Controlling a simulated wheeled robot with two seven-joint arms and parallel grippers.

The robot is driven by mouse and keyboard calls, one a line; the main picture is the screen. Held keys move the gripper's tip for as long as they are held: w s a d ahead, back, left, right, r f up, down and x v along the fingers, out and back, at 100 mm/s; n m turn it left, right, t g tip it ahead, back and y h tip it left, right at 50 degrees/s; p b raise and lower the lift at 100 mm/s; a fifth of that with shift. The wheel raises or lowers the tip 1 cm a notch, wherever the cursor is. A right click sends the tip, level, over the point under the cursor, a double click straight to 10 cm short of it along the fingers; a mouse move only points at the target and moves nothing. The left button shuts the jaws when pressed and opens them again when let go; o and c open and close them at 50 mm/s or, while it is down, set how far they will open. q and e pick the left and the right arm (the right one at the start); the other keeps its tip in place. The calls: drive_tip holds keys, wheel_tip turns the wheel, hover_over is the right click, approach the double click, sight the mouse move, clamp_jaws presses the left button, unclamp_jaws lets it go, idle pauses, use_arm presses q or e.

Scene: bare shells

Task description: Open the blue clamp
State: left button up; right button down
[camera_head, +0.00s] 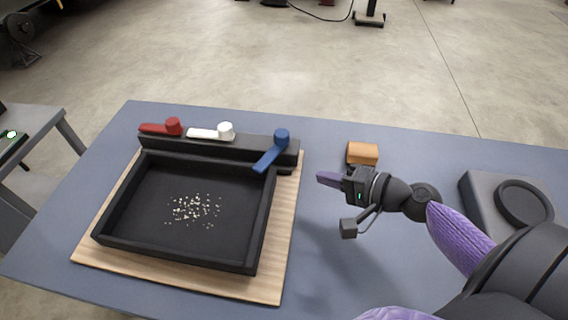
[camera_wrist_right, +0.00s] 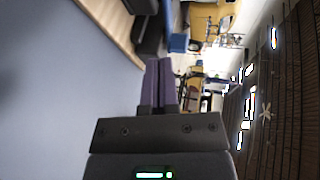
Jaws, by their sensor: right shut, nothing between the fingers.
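The blue clamp (camera_head: 272,151) sits at the right end of the black bar behind the black tray. Its lever points toward the front left, out over the tray's back right corner, at an angle unlike the other two levers. A blue part, likely this clamp, shows in the right wrist view (camera_wrist_right: 178,43) beyond the fingertips. My right gripper (camera_head: 322,179) is shut and empty, with purple fingers pointing left. It is to the right of the tray and the blue clamp, apart from both. Its fingers also show shut in the right wrist view (camera_wrist_right: 159,64). My left gripper is not in view.
A red clamp (camera_head: 163,127) and a white clamp (camera_head: 214,132) lie along the same bar (camera_head: 200,146). The black tray (camera_head: 265,225) holds pale grains on a wooden board (camera_head: 285,240). An orange block (camera_head: 362,153) stands behind my right gripper. A grey box (camera_head: 480,200) is at right.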

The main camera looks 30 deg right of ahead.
sight(272, 160)
drive_tip(key=x, duration=0.6)
drive_tip(key=r+x, duration=0.1)
drive_tip(key=x, duration=0.2)
drive_tip(key=shift+w+a+f, duration=0.1)
drive_tip(key=shift+w+a, duration=0.05)
drive_tip(key=shift+w, duration=0.2)
drive_tip(key=shift+w+a, duration=0.15)
drive_tip(key=shift+w, duration=0.15)
